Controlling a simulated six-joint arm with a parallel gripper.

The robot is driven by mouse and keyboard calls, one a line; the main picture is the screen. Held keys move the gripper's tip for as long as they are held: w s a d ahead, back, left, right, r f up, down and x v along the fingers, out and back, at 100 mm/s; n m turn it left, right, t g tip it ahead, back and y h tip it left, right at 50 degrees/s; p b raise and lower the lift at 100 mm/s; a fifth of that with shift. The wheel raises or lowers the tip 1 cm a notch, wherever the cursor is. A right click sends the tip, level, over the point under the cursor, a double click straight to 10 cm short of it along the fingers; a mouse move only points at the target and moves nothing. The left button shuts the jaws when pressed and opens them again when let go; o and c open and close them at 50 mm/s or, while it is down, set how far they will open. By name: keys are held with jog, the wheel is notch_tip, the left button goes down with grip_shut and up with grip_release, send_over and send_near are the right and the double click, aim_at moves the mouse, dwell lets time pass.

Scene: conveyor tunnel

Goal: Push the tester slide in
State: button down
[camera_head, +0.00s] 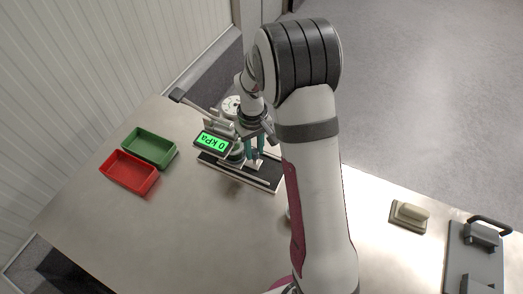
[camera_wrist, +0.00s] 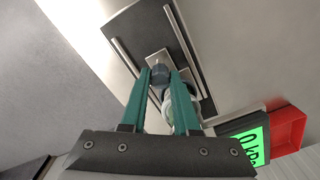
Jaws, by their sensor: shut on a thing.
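The tester is a dark base plate (camera_head: 208,160) with metal rails, which also shows in the wrist view (camera_wrist: 143,20). Its green display (camera_head: 212,140) reads 0 kPa and shows partly at the right of the wrist view (camera_wrist: 243,147). My gripper (camera_head: 256,153) reaches down over the rails. In the wrist view its teal fingers (camera_wrist: 161,78) are shut on a dark grey knob (camera_wrist: 160,70) above a metal slide block (camera_wrist: 157,57). A pale round part (camera_wrist: 168,105) lies beyond the fingers, partly hidden by them. How far in the slide sits is unclear.
A green tray (camera_head: 150,146) and a red tray (camera_head: 129,172) stand left of the tester. A lever bar (camera_head: 197,103) slants behind the display. A beige block (camera_head: 409,215) and a grey fixture plate (camera_head: 474,262) are at the right. The front-left table is clear.

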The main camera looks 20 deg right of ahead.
jog(key=shift+w+a, duration=0.15)
jog(key=shift+a, duration=0.05)
jog(key=c, duration=0.7)
grip_release()
jog(key=shift+o, duration=0.2)
notch_tip(320, 180, up, 16)
